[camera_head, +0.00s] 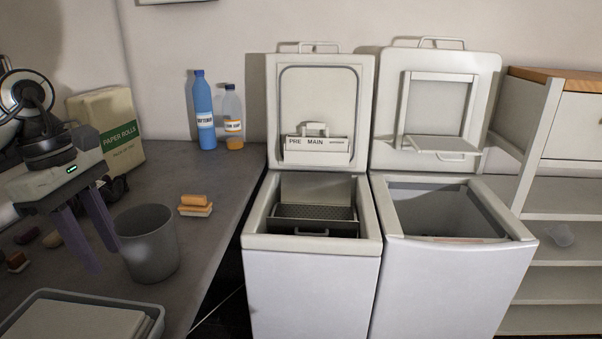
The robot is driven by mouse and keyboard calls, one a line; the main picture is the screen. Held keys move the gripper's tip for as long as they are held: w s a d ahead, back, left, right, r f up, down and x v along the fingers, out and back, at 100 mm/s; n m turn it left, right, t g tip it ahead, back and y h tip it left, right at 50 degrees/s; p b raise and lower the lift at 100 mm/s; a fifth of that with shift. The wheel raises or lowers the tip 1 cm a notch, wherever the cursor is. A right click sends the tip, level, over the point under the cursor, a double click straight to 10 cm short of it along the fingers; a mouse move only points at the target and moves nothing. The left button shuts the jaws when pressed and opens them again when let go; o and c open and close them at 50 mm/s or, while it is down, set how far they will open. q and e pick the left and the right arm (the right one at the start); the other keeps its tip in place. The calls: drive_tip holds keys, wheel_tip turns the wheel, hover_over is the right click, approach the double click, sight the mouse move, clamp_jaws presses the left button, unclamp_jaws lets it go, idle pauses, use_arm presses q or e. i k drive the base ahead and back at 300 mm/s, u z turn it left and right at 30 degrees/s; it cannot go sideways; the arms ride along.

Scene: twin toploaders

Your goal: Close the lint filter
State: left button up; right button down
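Two white top-loading machines stand side by side, both with lids raised. The right machine (450,285) has an open, empty-looking drum opening. On the inside of its lid (483,85) is a rectangular frame with a grey panel. A flap, which looks like the lint filter (440,143), sticks out from the frame's lower edge, folded down and open. The left machine (312,290) has a drawer marked PRE and MAIN in its lid. My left gripper (102,258) hangs over the counter at far left, its two fingers apart and empty, far from the flap. My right gripper is out of view.
The dark counter (225,205) holds a grey bin (148,250) beside my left gripper, a tray (155,322), sponges (195,205), bottles (203,110) and a paper rolls box (108,130). Shelves (560,205) stand at right. The space before the raised lids is clear.

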sight(426, 144)
drive_tip(key=k, duration=0.45)
drive_tip(key=z, duration=2.55)
drive_tip(key=i, duration=0.55)
drive_tip(key=u, duration=2.35)
